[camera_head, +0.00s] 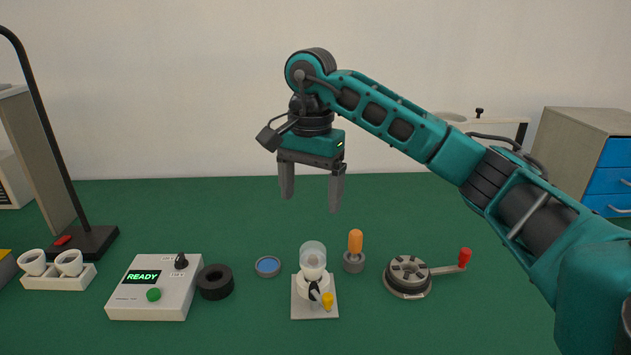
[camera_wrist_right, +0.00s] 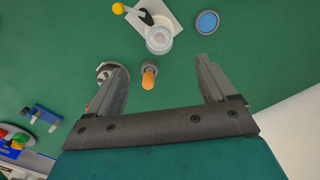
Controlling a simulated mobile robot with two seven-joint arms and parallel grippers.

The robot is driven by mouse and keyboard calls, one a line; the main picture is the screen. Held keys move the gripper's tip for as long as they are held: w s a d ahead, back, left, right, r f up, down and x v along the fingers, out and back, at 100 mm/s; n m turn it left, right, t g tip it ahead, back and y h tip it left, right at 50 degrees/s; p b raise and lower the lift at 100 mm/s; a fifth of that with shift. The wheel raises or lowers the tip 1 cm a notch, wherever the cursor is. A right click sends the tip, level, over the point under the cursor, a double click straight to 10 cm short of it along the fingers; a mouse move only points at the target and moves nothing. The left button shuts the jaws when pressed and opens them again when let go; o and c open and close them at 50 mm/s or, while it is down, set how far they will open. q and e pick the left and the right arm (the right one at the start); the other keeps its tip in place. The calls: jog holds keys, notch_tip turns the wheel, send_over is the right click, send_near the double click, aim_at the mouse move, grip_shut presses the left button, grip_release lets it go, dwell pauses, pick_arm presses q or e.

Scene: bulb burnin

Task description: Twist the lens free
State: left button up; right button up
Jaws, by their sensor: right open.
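The clear, dome-shaped lens (camera_head: 313,252) stands upright on a white round fixture (camera_head: 312,285) with a square light-grey base plate. A black lever with a yellow knob (camera_head: 327,299) is at the front of the fixture. In the right wrist view the lens (camera_wrist_right: 159,39) is at the top centre, beyond the fingertips. My right gripper (camera_head: 311,198) is open and empty, pointing down, well above the table and above and behind the lens. Its two fingers also show in the right wrist view (camera_wrist_right: 164,68). My left gripper is in neither view.
An orange-handled tool (camera_head: 355,242) stands in a grey holder right of the lens. Nearby are a blue disc (camera_head: 268,266), a black ring (camera_head: 215,282), a control box reading READY (camera_head: 155,287) and a red-handled crank device (camera_head: 408,275). A white holder with two cups (camera_head: 58,275) is left.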

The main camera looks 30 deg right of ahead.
aim_at(313, 248)
notch_tip(313, 248, down, 12)
jog(key=shift+d+r+b, duration=0.15)
jog(key=shift+r+b, duration=0.05)
jog(key=shift+b, duration=0.4)
jog(key=shift+f, duration=0.5)
jog(key=shift+c, duration=0.3)
jog(key=c, duration=1)
jog(key=shift+n+b, duration=0.4)
jog(key=shift+n, duration=0.6)
jog(key=shift+c, duration=0.2)
jog(key=shift+n, duration=0.9)
